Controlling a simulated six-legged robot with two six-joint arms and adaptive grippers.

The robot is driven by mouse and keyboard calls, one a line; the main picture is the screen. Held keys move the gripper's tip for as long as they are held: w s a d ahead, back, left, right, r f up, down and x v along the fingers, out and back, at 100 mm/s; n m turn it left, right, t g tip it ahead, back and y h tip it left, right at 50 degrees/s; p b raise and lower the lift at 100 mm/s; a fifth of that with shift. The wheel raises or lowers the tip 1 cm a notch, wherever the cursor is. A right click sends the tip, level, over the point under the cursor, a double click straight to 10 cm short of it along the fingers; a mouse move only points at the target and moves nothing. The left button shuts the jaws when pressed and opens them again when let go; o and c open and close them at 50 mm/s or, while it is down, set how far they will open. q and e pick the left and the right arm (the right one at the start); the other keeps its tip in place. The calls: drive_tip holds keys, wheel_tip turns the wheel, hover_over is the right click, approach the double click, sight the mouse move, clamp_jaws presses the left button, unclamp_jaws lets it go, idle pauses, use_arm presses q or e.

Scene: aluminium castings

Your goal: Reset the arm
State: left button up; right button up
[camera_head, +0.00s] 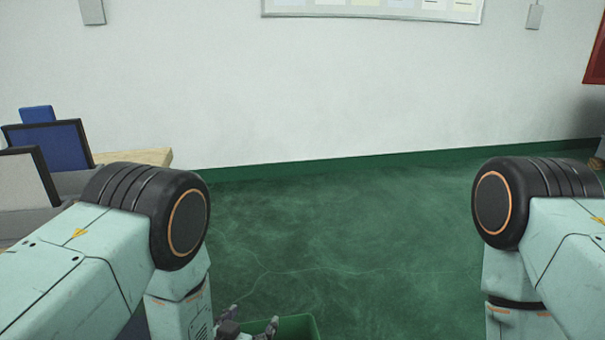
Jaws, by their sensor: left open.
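My left arm (90,260) comes in from the left and bends downward at its dark joint. My left gripper (251,318) shows at the bottom edge, with its two fingertips spread apart and open. I see nothing between the fingertips. The gripper is at a green container (306,325), in front of or over it; I cannot tell which. My right arm (565,250) also bends downward, and its gripper is out of the picture. No aluminium casting can be made out.
Open green floor (350,230) lies between my arms, up to a pale wall (330,90). At the left stand a grey desk or bench with dark-framed panels (50,145) and a blue chair-like thing (38,115). A red object (596,60) is at the upper right.

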drive_tip(key=shift+r, duration=0.3)
drive_tip(key=shift+f, duration=0.1)
